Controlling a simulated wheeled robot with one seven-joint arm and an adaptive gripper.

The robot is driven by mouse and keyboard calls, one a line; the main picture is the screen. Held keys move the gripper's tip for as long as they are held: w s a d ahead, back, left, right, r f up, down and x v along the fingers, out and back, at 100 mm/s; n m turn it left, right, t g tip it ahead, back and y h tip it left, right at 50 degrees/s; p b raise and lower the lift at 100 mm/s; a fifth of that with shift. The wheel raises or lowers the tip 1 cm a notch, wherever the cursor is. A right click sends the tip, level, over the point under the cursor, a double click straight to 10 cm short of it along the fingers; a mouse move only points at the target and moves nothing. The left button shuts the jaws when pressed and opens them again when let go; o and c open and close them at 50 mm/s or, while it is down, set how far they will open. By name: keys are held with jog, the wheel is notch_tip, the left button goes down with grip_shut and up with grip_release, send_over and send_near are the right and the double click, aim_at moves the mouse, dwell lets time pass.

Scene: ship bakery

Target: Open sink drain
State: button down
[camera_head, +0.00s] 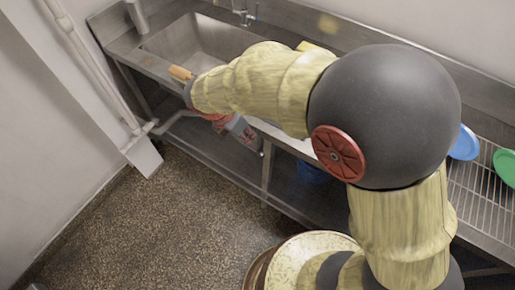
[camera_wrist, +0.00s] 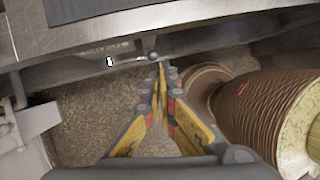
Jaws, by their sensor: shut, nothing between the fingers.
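The steel sink (camera_head: 180,45) is set into a metal counter at the upper left of the head view, partly hidden by my arm. Its drain hole does not show. In the wrist view, a thin lever (camera_wrist: 132,61) with a small grey ball end sticks out under the sink's front edge (camera_wrist: 180,26). A small white mark is near its left end. My gripper (camera_wrist: 161,68) is shut and empty, its fingertips close to the ball end in the picture. I cannot tell whether they touch. In the head view, my gripper (camera_head: 252,140) is in front of the counter.
A faucet (camera_head: 243,14) stands behind the sink. A wire rack (camera_head: 485,195) with a blue plate (camera_head: 464,143) and a green plate (camera_head: 505,166) is at the right. White pipes (camera_head: 95,75) run along the left wall. The speckled floor (camera_head: 150,220) in front is clear.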

aim_at(260, 155)
jog(key=shift+w+a+f+n, duration=0.15)
jog(key=shift+a+f+n, duration=0.95)
jog(key=shift+n, duration=0.1)
jog(key=shift+d+f, duration=0.1)
jog(key=b+x, duration=0.2)
jog(key=x, duration=0.5)
jog(key=b+x, duration=0.3)
jog(key=x, duration=0.3)
jog(key=shift+w+d+f, duration=0.15)
jog(key=shift+d+f, duration=0.15)
jog(key=shift+d, duration=0.1)
jog(key=shift+d+f+t, duration=0.1)
jog(key=shift+f+t, duration=0.2)
